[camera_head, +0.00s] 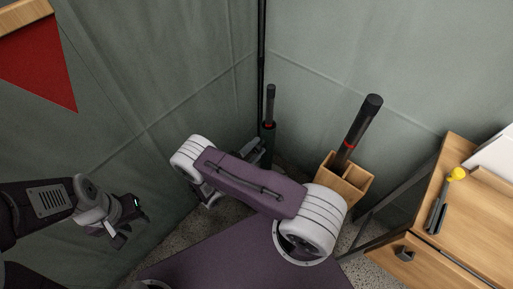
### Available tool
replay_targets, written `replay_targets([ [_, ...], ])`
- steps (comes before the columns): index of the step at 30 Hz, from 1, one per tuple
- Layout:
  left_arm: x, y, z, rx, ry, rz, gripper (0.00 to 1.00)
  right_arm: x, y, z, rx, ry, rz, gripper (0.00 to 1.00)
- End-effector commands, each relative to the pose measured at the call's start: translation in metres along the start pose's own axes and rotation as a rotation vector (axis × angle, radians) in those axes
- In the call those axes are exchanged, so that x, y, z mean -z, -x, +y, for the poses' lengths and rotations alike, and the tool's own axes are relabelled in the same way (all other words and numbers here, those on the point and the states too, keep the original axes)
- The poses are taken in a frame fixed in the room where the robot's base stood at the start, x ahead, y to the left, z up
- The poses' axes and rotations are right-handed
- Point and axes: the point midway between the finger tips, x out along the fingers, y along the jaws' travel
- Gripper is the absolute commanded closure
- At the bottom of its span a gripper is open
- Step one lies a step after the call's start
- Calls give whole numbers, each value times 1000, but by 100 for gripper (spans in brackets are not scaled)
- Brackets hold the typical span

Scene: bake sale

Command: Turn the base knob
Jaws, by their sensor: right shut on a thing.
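A dark upright pole with a red ring (268,124) stands near the corner of the cloth walls, behind my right arm. Its lower part is hidden by that arm, and I cannot make out a base knob. My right gripper (252,152) is mostly hidden behind its own purple and white arm links, close beside the pole. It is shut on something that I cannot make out. My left gripper (122,231) hangs at the left, near the cloth wall and well apart from the pole. Its fingers are too small and dark to tell whether they are open.
A wooden box (354,185) holds a second black tube with a red ring (358,134). A wooden table (480,233) at the right carries a dark tool with a yellow end (439,205). A red pennant (38,66) hangs top left. Speckled floor shows between.

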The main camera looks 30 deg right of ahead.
Motion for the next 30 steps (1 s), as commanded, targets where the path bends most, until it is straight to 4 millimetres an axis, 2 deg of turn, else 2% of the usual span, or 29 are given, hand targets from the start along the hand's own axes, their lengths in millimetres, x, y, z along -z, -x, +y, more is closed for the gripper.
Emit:
replay_targets([
  [6, 0, 1, 0, 0, 0, 0, 64, 0, 0, 1, -2, 174, -1, 100],
  [15, 0, 1, 0, 0, 0, 0, 64, 0, 0, 0, -2, 340, -2, 100],
  [30, 0, 1, 0, 0, 0, 0, 64, -1, 0, 0, -2, 415, -2, 100],
])
